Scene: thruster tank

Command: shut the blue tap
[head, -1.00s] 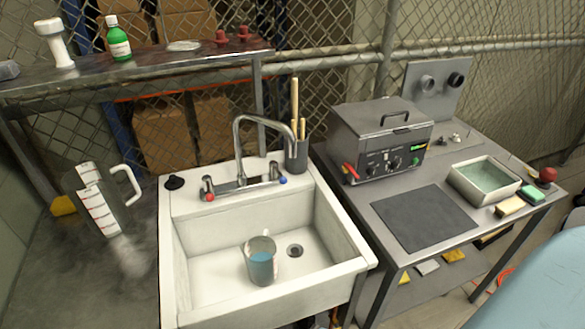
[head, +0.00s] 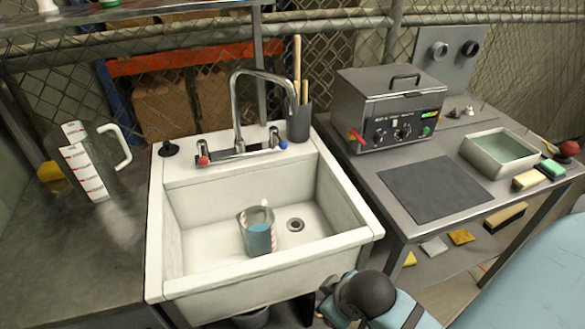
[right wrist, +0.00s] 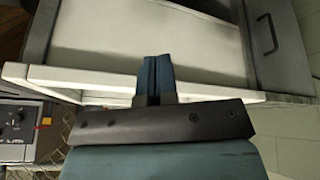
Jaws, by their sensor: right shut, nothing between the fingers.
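The blue tap (head: 282,144) is a small blue-marked knob at the right end of the chrome faucet (head: 240,115) at the back of the white sink (head: 160,255). The red tap (head: 203,160) is at the faucet's left end. No water stream shows from the spout. My right gripper (right wrist: 157,75) is shut and empty in the right wrist view, its fingertips close together. In the head view my right arm comes in at the bottom, in front of the sink's front right corner, well short of the blue tap. My left gripper is out of view.
A beaker (head: 260,238) with blue liquid stands in the sink beside the drain. A dark cup (head: 299,122) with wooden sticks stands close behind the blue tap. A metal heated box (head: 390,105) is on the right table. A clear jug (head: 85,165) stands left of the sink.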

